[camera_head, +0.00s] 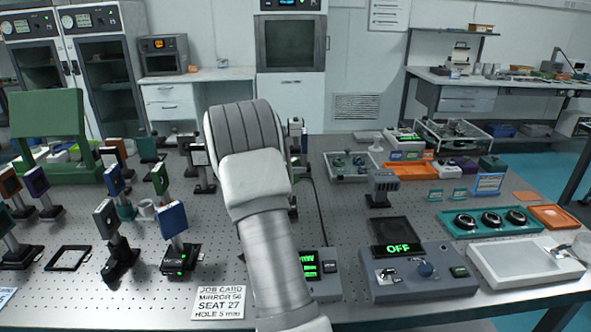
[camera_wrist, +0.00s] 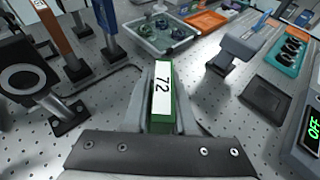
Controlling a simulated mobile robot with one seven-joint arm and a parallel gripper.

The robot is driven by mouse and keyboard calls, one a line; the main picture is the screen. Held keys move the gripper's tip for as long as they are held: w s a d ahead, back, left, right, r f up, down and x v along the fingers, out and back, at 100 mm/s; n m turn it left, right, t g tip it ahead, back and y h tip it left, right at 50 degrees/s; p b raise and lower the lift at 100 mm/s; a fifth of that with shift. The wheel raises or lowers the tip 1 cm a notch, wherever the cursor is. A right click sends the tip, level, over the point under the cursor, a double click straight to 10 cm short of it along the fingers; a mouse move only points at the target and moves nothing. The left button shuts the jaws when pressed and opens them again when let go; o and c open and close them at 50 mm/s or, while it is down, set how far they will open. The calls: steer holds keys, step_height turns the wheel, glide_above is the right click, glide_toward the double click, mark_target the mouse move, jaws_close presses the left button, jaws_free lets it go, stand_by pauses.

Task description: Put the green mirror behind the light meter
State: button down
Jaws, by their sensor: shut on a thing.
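My gripper (camera_wrist: 162,100) is shut on a green block-shaped piece with a white label reading 72, which looks like the green mirror (camera_wrist: 160,122). It is seen from above, so its lower part and any contact with the table are hidden. In the head view my arm covers the gripper and the held mirror. A grey box with green digits, apparently the light meter (camera_head: 329,267), stands at the table's front, partly covered by my arm. Another green-edged mount (camera_head: 160,178) stands on the left.
Several mounted optics stand on the left, including a blue one (camera_head: 173,220). A grey controller (camera_head: 420,284) reads OFF at front right. A grey block-headed stand (camera_head: 383,185) and a clear tray (camera_head: 344,176) are behind it. A job card (camera_head: 218,302) lies at the front. Bare perforated table shows between them.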

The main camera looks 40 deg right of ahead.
steer(key=shift+f, duration=0.15)
steer(key=c, duration=0.7)
jaws_free()
steer(key=shift+a+r, duration=0.25)
steer(key=shift+r, duration=0.05)
steer(key=p+v, duration=0.1)
steer(key=v, duration=1)
steer(key=shift+a+r, duration=0.15)
steer(key=shift+a, duration=0.05)
